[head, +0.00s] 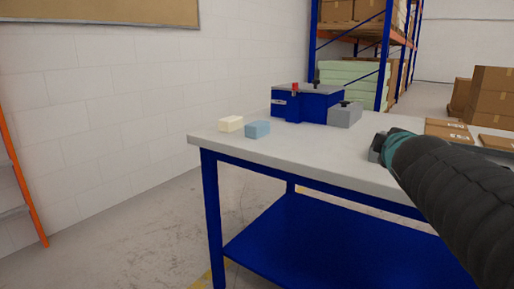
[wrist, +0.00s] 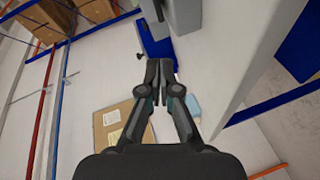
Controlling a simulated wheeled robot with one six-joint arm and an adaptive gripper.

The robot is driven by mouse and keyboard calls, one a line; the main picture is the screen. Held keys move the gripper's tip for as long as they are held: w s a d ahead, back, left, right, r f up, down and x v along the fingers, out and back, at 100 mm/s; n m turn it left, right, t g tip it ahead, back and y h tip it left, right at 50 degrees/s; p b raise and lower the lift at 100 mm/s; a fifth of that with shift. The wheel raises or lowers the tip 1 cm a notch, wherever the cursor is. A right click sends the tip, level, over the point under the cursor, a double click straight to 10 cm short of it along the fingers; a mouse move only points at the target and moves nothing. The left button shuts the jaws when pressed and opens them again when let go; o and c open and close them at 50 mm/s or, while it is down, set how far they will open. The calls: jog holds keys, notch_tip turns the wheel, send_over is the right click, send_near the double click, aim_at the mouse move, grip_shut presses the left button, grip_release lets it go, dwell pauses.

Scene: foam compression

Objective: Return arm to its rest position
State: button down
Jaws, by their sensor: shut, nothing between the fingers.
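My arm (head: 447,195) enters the head view from the right and reaches over the right part of the table (head: 300,146). Its fingers cannot be made out there. In the wrist view my gripper (wrist: 160,63) is in the middle, with its two fingertips close together and nothing held between them. It is apart from the foam blocks. A cream block (head: 231,124) and a light blue block (head: 257,129) lie side by side near the table's left end.
A blue machine (head: 307,104) with a red knob stands at the table's back, beside a small grey block (head: 345,114). Flat cartons (head: 449,131) lie at the right. A storage rack (head: 362,45) stands behind. The table's front middle is clear.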

jog(key=s+a+f+m+g+y+p, duration=0.1)
jog(key=s+a+f+m+g, duration=0.3)
jog(key=s+f, duration=0.7)
jog(key=s+a+f+m+g+y+p, duration=0.1)
jog(key=s+a+f+m+g+y, duration=0.2)
jog(key=s+f, duration=0.7)
jog(key=s+a+m+g, duration=0.1)
jog(key=a+m+g, duration=0.1)
jog(key=a+m, duration=0.2)
jog(key=shift+s+a+f+m+y, duration=0.3)
jog(key=shift+a+f, duration=0.05)
jog(key=shift+a, duration=0.15)
